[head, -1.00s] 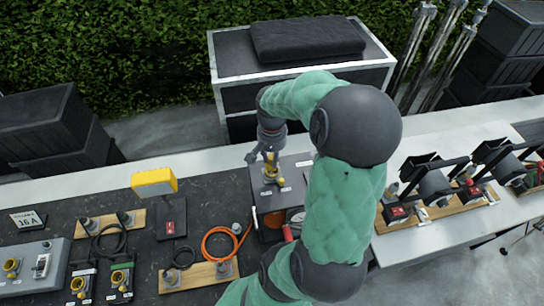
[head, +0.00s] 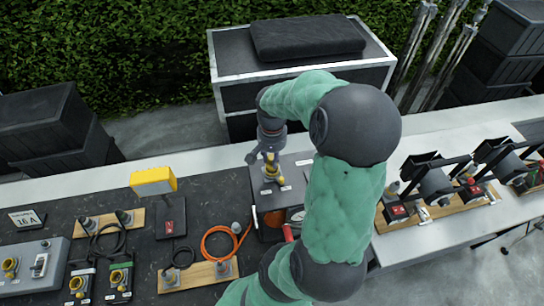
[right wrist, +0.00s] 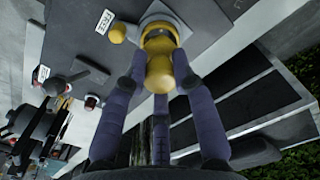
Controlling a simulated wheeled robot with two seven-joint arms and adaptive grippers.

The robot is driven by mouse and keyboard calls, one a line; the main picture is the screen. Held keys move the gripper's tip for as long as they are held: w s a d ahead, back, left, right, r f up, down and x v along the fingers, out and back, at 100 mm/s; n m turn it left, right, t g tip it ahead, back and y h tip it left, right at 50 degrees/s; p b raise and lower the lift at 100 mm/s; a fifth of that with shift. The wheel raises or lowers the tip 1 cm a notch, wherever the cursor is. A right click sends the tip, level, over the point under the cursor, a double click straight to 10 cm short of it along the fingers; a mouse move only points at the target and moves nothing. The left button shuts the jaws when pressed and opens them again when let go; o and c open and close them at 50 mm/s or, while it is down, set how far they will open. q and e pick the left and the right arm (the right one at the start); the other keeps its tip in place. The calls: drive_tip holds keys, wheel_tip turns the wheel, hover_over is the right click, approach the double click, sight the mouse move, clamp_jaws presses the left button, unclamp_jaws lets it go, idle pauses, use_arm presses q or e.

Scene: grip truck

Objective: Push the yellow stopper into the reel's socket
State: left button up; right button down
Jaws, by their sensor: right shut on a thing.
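The yellow stopper (right wrist: 160,72) is between the purple fingers of my right gripper (right wrist: 158,82) in the right wrist view. The gripper is shut on it. The stopper is lined up with the reel's yellow-rimmed socket (right wrist: 158,30) and looks to be at its mouth; how deep it sits is hidden. In the head view my right gripper (head: 270,162) points down over the grey top of the reel (head: 292,172), with yellow showing below the fingers. Part of the reel is hidden behind my right arm. My left gripper is not in view.
A small yellow round part (right wrist: 116,34) lies beside the socket. An orange cable (head: 218,233) and a yellow lamp-like box (head: 153,181) stand left of the reel. Socket boxes and boards cover the dark mat. Lamps on wooden boards (head: 425,208) stand to the right.

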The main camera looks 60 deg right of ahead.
drive_tip(key=shift+f+b, duration=0.95)
drive_tip(key=shift+f, duration=0.25)
idle(0.3)
drive_tip(key=c, duration=0.6)
unclamp_jaws()
drive_tip(key=shift+r, duration=0.15)
drive_tip(key=shift+r+p, duration=1.8)
drive_tip(key=shift+r, duration=0.65)
drive_tip(key=shift+f, duration=0.1)
